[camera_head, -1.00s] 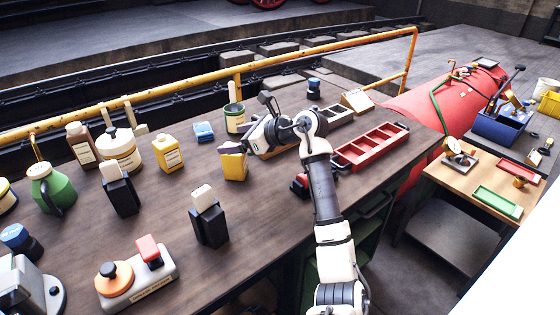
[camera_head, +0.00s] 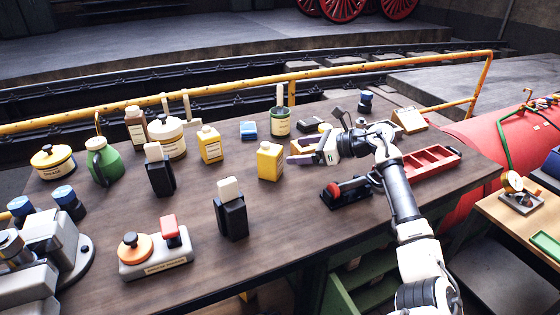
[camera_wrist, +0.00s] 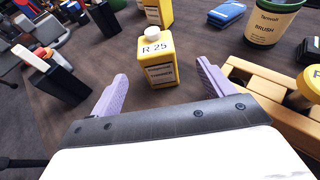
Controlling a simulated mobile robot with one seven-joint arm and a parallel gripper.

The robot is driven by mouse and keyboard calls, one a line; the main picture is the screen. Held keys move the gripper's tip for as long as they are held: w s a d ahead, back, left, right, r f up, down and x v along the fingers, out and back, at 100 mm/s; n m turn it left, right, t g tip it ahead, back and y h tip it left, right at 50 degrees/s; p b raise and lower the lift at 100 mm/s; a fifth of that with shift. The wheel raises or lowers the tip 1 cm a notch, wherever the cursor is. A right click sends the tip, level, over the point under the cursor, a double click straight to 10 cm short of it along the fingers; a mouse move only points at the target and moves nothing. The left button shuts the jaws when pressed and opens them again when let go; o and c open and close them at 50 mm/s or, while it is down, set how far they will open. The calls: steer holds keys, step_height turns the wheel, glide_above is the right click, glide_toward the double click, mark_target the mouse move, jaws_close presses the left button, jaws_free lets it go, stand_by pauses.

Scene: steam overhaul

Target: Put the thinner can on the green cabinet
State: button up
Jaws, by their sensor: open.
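A yellow can (camera_head: 270,162) with a white cap stands upright on the brown workbench. In the wrist view this can (camera_wrist: 158,62) reads "R 25" above a label that seems to say thinner. My gripper (camera_head: 299,151) is open and empty, just right of the can in the head view. In the wrist view its two purple fingers (camera_wrist: 164,86) point toward the can, which stands beyond and between them, apart from both. A second, similar yellow can (camera_head: 210,146) stands farther left. A green cabinet (camera_head: 350,290) with drawers shows partly under the bench edge; its top is mostly hidden.
A green brush pot (camera_head: 280,122) and a blue block (camera_head: 248,131) stand behind the can. Black holders (camera_head: 231,215), a red-handled tool (camera_head: 345,192) and a red tray (camera_head: 430,163) are around. The bench front is partly clear.

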mark_target(270, 152)
steer(key=p+x, duration=0.1)
steer(key=x, duration=0.3)
steer(key=shift+a, duration=0.2)
steer(key=p+x, duration=0.1)
steer(key=x, duration=0.1)
steer(key=p+x, duration=0.2)
steer(key=shift+s+a+r+p, duration=0.1)
steer(key=shift+a+r+p, duration=0.2)
steer(key=shift+a, duration=0.1)
steer(key=shift+w+a+f, duration=0.2)
steer(key=shift+a+f, duration=0.15)
steer(key=shift+d, duration=0.1)
steer(key=c, duration=1.3)
steer(key=shift+r, duration=0.1)
steer(key=shift+c, duration=0.3)
